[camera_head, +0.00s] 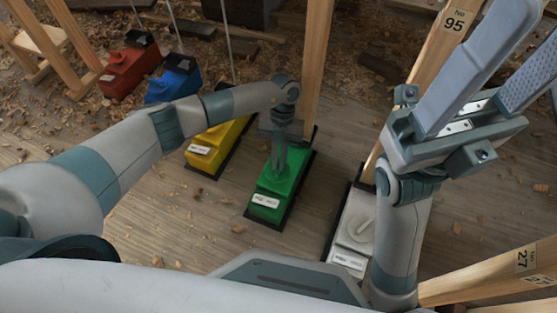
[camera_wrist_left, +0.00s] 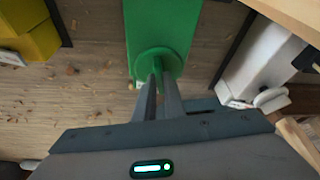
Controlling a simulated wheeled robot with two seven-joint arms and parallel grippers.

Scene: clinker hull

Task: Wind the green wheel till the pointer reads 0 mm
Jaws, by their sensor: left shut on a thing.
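The green unit (camera_head: 293,177) stands on the floor right of the yellow one, with a small white label (camera_head: 265,201) on its near end, too small to read. My left gripper (camera_head: 278,168) reaches down onto its top and hides most of the wheel there. In the left wrist view the round green wheel (camera_wrist_left: 145,62) shows on the green unit (camera_wrist_left: 175,22). The left fingers (camera_wrist_left: 159,82) are close together, shut on the wheel's middle. I cannot make out a pointer or its reading. My right gripper (camera_head: 515,65) is raised at the right, fingers apart and empty.
Yellow (camera_head: 213,140), blue (camera_head: 170,86) and red (camera_head: 125,72) units stand to the left. A white unit (camera_head: 358,215) stands to the right, close to my right arm. Wooden posts rise behind, one marked 95 (camera_head: 440,45). Wood chips litter the floor.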

